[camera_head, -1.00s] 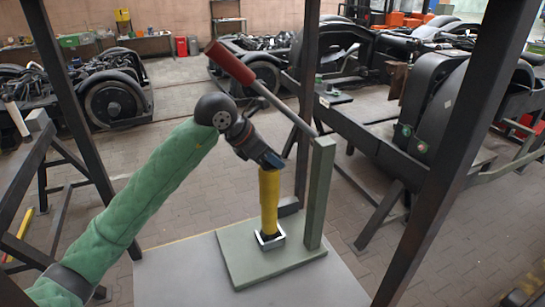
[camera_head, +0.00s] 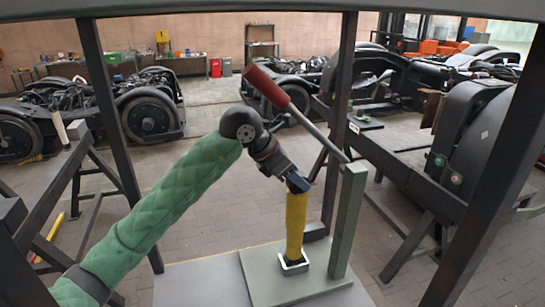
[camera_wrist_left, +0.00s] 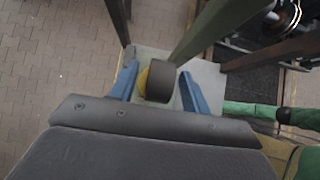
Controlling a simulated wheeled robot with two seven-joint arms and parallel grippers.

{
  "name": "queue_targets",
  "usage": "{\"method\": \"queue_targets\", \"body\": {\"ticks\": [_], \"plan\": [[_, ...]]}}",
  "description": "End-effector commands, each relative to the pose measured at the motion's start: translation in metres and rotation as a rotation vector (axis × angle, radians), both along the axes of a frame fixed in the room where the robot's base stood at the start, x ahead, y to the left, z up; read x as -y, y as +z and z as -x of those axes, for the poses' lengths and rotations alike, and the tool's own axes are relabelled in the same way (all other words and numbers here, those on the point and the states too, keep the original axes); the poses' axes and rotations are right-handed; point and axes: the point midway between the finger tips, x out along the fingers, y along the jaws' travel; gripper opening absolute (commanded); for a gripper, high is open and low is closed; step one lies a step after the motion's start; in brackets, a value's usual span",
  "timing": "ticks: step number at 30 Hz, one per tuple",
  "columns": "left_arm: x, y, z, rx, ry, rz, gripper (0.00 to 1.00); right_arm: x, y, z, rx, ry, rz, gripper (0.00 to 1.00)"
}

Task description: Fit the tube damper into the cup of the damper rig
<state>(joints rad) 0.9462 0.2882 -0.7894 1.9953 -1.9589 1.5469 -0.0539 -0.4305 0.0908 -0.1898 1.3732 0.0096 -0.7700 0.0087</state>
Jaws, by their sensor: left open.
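The yellow tube damper (camera_head: 296,225) stands about upright, its lower end inside the pale square-rimmed cup (camera_head: 293,268) of the damper rig. The rig has a grey-green base plate (camera_head: 260,285) and post (camera_head: 347,220), with a red-handled lever (camera_head: 267,88) slanting down to the post's top. My left gripper (camera_head: 297,186) is at the damper's top, pointing down. In the left wrist view its blue fingers (camera_wrist_left: 158,74) are apart on either side of the damper's dark round end (camera_wrist_left: 160,82), with gaps visible. How deep the damper sits is hidden by the rim. My right gripper is out of view.
Dark frame posts (camera_head: 110,140) stand around the rig. The lever and rig post are close to my left wrist. A large dark machine (camera_head: 470,140) is at right. Wheeled bogies (camera_head: 145,110) stand behind on the paved floor, with free floor between.

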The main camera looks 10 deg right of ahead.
Motion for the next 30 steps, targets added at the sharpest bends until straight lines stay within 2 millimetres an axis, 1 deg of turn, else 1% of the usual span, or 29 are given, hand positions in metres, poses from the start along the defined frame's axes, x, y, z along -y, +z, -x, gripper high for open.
{"method": "queue_targets", "body": {"ticks": [5,12,18,23,30], "plan": [[-0.017,0.018,0.003,0.006,0.0,0.0,0.47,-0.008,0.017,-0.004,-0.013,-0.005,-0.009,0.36],[-0.043,0.048,0.009,0.005,-0.001,0.0,0.47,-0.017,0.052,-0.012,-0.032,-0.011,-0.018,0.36],[-0.058,0.066,0.011,0.004,0.0,-0.001,0.47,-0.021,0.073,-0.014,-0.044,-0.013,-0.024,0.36],[-0.062,0.072,0.013,0.001,-0.001,0.0,0.47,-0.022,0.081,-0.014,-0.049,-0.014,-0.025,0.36],[-0.063,0.073,0.013,0.001,-0.001,0.0,0.47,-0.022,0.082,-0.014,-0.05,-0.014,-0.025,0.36]]}}
